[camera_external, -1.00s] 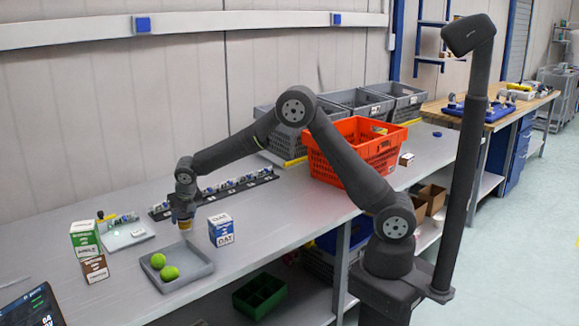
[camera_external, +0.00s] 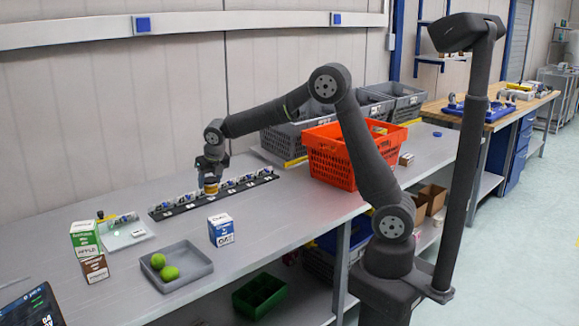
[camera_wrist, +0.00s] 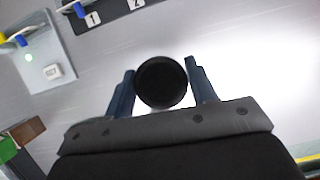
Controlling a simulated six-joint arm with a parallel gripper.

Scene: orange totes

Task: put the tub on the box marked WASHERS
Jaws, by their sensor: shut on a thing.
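My gripper (camera_external: 211,178) is shut on a small yellowish tub (camera_external: 211,188), held in front of the numbered black strip. In the wrist view the tub's round black top (camera_wrist: 161,82) sits between the two fingers of my gripper (camera_wrist: 160,72). I cannot read WASHERS on any box. A blue and white box (camera_external: 221,230) stands right of the grey tray. A small brown box (camera_external: 406,159) is right of the orange tote.
The grey tray (camera_external: 196,262) holds two green balls (camera_external: 164,266). The long black strip (camera_external: 240,184) carries several small parts. A pale board (camera_external: 128,238) lies left. The orange tote (camera_external: 330,165) and grey crates (camera_external: 375,100) stand right. Bench between strip and tote is clear.

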